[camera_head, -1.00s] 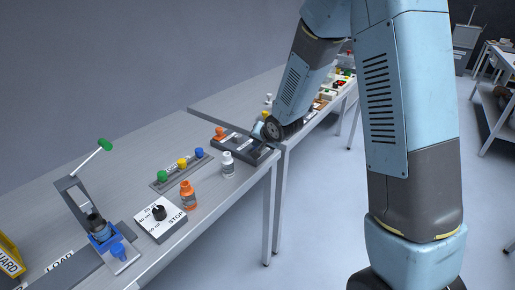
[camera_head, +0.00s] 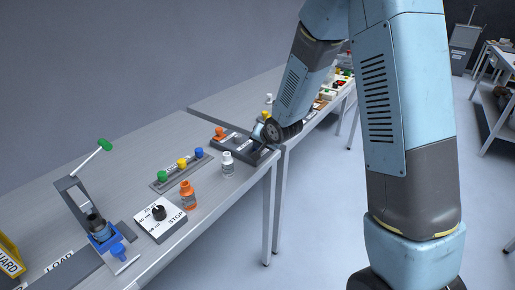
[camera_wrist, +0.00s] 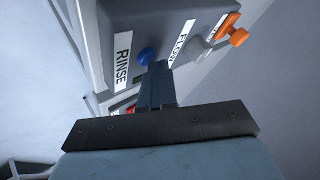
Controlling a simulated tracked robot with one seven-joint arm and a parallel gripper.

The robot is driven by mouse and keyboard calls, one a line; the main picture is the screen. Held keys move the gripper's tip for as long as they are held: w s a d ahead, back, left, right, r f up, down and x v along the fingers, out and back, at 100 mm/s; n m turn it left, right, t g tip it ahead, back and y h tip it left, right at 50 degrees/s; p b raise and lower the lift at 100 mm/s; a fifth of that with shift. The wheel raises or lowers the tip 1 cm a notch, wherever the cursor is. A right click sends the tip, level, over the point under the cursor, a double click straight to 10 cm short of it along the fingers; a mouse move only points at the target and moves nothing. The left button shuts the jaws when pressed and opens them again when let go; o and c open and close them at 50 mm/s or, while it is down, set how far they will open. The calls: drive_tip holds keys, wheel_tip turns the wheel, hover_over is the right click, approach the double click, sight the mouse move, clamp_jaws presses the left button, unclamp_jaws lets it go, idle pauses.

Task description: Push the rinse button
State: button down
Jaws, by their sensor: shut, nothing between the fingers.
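In the wrist view, a grey panel carries a white RINSE label (camera_wrist: 123,60). A blue round-headed button (camera_wrist: 147,57) stands beside this label, just ahead of my gripper (camera_wrist: 158,68). My gripper's dark fingers are shut together and empty, with their tips close to the blue button. I cannot tell whether they touch it. A green patch (camera_wrist: 108,80) and a red part (camera_wrist: 131,109) show near the label's lower end, partly hidden by my gripper. In the head view, my arm's end is over the far end of the near bench, and the fingertips cannot be made out.

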drive_tip(key=shift+r, duration=3.4)
